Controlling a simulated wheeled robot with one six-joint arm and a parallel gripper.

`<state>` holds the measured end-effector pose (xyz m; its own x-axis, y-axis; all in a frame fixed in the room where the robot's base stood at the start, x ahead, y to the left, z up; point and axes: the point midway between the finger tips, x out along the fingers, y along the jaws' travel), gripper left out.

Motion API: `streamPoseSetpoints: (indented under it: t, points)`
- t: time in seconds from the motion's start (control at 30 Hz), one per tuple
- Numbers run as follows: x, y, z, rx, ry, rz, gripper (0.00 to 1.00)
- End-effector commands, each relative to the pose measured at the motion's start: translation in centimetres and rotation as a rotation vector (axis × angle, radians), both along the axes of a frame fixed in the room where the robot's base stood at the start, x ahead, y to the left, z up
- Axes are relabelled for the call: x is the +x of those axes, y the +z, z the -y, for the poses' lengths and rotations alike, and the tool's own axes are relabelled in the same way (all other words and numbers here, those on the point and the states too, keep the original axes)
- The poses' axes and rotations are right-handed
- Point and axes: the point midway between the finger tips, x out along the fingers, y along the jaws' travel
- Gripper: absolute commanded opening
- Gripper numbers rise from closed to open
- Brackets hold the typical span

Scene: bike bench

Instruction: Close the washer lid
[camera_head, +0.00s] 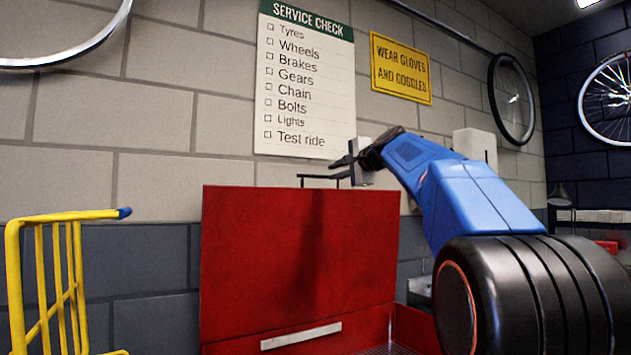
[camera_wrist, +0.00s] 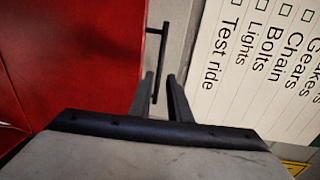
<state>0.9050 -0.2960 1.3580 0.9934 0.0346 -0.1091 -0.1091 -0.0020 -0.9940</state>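The red washer lid (camera_head: 300,255) stands open and upright above the red washer body (camera_head: 413,328). A black bar handle (camera_head: 316,177) runs along the lid's top edge, apart from it on short posts. My gripper (camera_head: 338,168) is at the right end of this handle, near the wall. In the wrist view my gripper (camera_wrist: 160,76) is open, and the handle (camera_wrist: 159,65) runs between its two fingertips in the picture. I cannot tell whether the bar lies within the fingers or beyond them. The red lid (camera_wrist: 70,60) fills the left of the wrist view.
A block wall with a service check sign (camera_head: 305,80) and a yellow sign (camera_head: 401,69) stands close behind the lid. A yellow cart frame (camera_head: 60,270) is at the left. Bike wheels hang on the walls.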

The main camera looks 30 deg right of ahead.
Motion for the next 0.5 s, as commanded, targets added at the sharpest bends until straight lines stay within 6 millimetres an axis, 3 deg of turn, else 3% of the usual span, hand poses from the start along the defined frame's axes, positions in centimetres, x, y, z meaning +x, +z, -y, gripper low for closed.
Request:
streamPoseSetpoints:
  t: [0.5]
  points:
    - [9.3, -1.1, -0.4, -0.001, 0.001, -0.001, 0.17]
